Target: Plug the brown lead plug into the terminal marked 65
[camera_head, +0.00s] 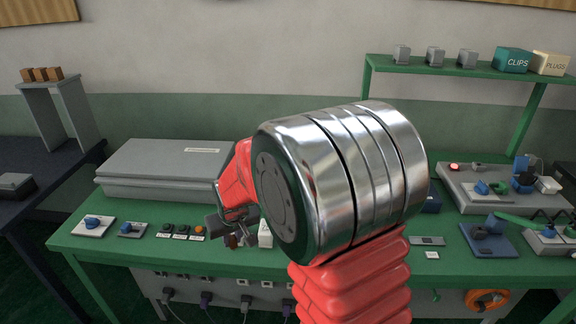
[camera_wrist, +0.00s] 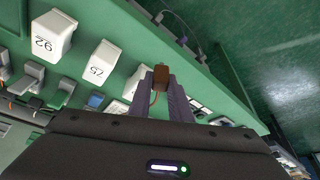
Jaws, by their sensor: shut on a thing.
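My gripper (camera_wrist: 161,84) is shut on the brown lead plug (camera_wrist: 160,73), which sits between the fingertips; its thin brown lead hangs down between the fingers. In the head view, my gripper (camera_head: 233,228) is low over the front of the green bench, and a small brown piece of the plug (camera_head: 232,241) shows there. A third white block (camera_wrist: 133,83) is partly hidden behind my gripper. I cannot tell which is marked 65.
The green bench (camera_head: 150,253) carries a long grey box (camera_head: 160,167), push buttons (camera_head: 182,231) and blue-knobbed switches (camera_head: 92,222). Grey devices (camera_head: 500,190) stand at the right under a green shelf (camera_head: 440,69). Sockets with plugged cords (camera_head: 206,300) line the panel below. My arm hides the bench's middle.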

